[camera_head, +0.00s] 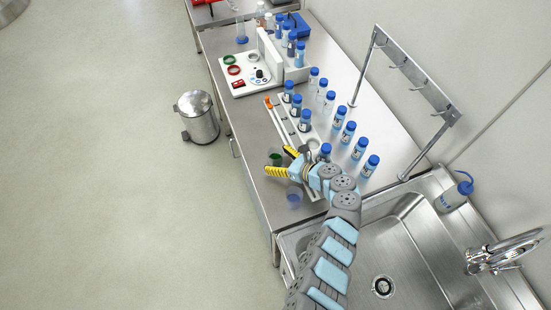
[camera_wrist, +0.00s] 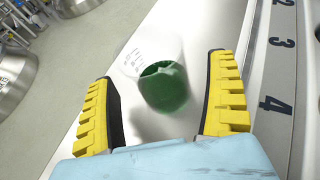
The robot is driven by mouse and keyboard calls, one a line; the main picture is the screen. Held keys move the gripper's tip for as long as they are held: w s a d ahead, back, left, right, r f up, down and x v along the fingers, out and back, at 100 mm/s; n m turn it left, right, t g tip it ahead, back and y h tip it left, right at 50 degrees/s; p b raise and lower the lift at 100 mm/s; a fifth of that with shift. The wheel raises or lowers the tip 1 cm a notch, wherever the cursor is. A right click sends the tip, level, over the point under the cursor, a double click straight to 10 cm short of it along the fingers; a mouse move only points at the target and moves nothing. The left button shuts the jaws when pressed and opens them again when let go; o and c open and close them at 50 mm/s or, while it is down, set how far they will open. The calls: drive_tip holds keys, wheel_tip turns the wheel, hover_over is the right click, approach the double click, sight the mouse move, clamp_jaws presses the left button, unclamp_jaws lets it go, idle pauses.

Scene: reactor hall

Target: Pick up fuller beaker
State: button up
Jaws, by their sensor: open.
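A small clear beaker with green liquid (camera_head: 275,159) stands near the left edge of the steel table. A second beaker with blue liquid (camera_head: 294,197) stands nearer the table's front corner. Their fill levels are hard to compare from here. My gripper (camera_head: 279,162) is open, its yellow fingers by the green beaker. In the wrist view the green beaker (camera_wrist: 164,88) appears between the two spread fingers of my gripper (camera_wrist: 164,78), with a gap on each side. The blue beaker is not in the wrist view.
Several blue-capped bottles (camera_head: 337,118) stand in rows right of and behind my gripper. A white numbered strip (camera_wrist: 283,60) lies close to the right finger. A sink (camera_head: 400,250) is at the front right, a bin (camera_head: 198,118) on the floor.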

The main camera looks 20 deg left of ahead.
sight(270, 151)
drive_tip(key=shift+w+a+f, duration=0.2)
drive_tip(key=shift+a+f, duration=0.05)
drive_tip(key=shift+a, duration=0.3)
drive_tip(key=c, duration=1.3)
drive_tip(key=shift+r, duration=0.25)
drive_tip(key=shift+s+r+p, duration=0.1)
drive_tip(key=shift+r+p, duration=0.5)
drive_tip(key=shift+r, duration=0.9)
drive_tip(key=shift+s+d+r, duration=0.25)
drive_tip(key=shift+s+r, duration=0.2)
drive_tip(key=shift+s+d+r+p, duration=0.2)
drive_tip(key=shift+d+r+p, duration=0.05)
drive_tip(key=shift+r+p, duration=0.15)
drive_tip(key=shift+s+d+r, duration=1.05)
drive_tip(key=shift+s+r, duration=0.25)
drive_tip(key=shift+s, duration=0.45)
drive_tip(key=shift+s+d+r, duration=1)
drive_tip(key=shift+s+r, duration=0.3)
drive_tip(key=shift+s, duration=0.45)
drive_tip(key=shift+s+d+r, duration=1.05)
drive_tip(key=shift+s+r, duration=0.25)
drive_tip(key=shift+s, duration=0.45)
